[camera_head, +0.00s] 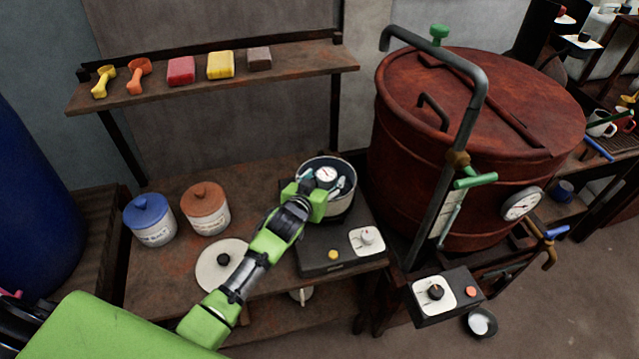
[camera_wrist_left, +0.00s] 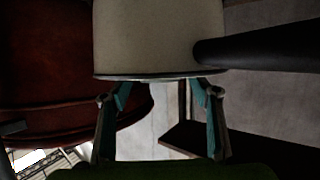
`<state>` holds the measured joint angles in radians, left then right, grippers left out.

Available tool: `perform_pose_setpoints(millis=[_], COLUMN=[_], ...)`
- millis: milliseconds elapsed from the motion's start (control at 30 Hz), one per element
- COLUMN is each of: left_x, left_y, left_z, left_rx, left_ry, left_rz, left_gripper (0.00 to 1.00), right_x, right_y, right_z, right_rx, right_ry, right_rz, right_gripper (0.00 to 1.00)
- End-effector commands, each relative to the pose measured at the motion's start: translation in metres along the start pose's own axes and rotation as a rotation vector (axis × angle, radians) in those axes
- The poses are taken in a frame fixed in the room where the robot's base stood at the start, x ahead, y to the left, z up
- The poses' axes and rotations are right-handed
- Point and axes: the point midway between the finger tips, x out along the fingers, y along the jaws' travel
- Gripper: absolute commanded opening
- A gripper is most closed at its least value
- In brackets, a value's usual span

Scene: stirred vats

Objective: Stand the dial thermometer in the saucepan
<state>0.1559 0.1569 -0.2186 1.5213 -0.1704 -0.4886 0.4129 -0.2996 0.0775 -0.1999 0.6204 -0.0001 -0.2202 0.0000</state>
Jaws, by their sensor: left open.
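The saucepan (camera_head: 345,201) stands on the dark hot plate at the back of the bench. The dial thermometer (camera_head: 326,175) shows its round white face within the pan's opening; its lower part is hidden. My left gripper (camera_head: 323,182) is open at the pan's near side, with its teal fingers on either side of the dial. Whether a finger touches the thermometer cannot be told. In the left wrist view the saucepan (camera_wrist_left: 158,40) appears upside down, its dark handle (camera_wrist_left: 260,52) to the right and my open fingers (camera_wrist_left: 164,95) at its rim. My right gripper is not in view.
The hot plate (camera_head: 318,256) has a knob panel. A lid (camera_head: 240,262) and two lidded jars (camera_head: 152,222) stand to the left. A big red vat (camera_head: 440,160) with pipework stands close on the right. A shelf (camera_head: 210,85) with scoops and blocks hangs behind.

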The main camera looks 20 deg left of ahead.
Motion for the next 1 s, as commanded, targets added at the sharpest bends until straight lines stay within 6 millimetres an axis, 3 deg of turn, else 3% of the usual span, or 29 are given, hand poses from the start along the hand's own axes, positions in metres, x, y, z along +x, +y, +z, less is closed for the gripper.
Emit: perform_pose_setpoints(millis=[167, 700, 1000], left_x=[-0.016, -0.104, -0.118], left_y=[0.0, 0.0, -0.001], left_z=[0.001, 0.001, 0.0], left_rx=[0.001, 0.001, 0.0], left_ry=[-0.001, 0.0, 0.0], left_rz=[0.0, -0.001, -0.002], left_gripper=[0.56, 0.56, 0.56], right_x=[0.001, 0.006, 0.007], right_y=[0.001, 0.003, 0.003], right_z=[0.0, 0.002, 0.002], right_rx=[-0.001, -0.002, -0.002], right_ry=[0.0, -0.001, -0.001], right_rz=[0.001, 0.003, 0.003], right_gripper=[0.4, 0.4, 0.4])
